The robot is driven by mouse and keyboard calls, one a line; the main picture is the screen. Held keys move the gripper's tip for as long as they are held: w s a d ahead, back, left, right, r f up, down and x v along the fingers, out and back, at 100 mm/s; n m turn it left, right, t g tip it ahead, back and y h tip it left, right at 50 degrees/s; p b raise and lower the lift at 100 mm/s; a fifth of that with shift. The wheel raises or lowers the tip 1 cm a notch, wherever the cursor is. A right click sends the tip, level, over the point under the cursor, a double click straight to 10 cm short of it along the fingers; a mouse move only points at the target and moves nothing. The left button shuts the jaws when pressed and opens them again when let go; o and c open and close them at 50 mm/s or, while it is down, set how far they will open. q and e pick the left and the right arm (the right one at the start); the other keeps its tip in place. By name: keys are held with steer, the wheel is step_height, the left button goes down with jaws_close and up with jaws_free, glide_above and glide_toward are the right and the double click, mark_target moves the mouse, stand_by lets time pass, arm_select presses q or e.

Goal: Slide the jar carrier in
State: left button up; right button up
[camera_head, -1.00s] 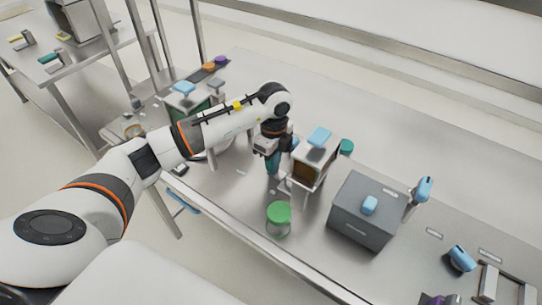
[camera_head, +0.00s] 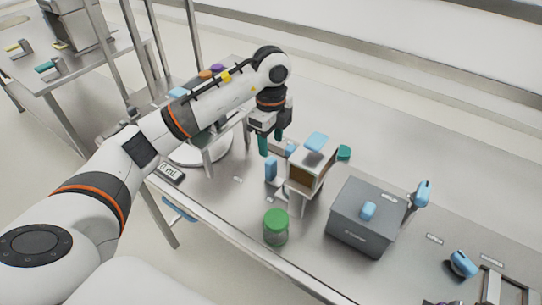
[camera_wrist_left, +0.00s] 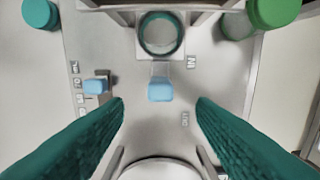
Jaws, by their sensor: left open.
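The jar carrier's light-blue upright handle (camera_head: 271,168) stands just left of a white housing (camera_head: 301,178) with a brown window. In the left wrist view, the handle (camera_wrist_left: 161,90) lies in line with a round teal-rimmed holder (camera_wrist_left: 160,34) at the housing's edge. I cannot tell how far the carrier is inside. My left gripper (camera_head: 271,142) is open and empty, raised above and behind the handle. Its two teal fingers (camera_wrist_left: 160,104) spread either side of the handle in the wrist picture, apart from it. My right gripper is not in view.
A green-lidded jar (camera_head: 276,228) stands near the table's front edge. A teal-lidded jar (camera_head: 344,153) is behind the housing. A grey box (camera_head: 362,228) stands to the right. A smaller blue block (camera_wrist_left: 95,87) sits beside the handle. Bare table lies behind the grey box.

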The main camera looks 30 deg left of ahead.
arm_select(q)
steer(key=shift+r, duration=1.4)
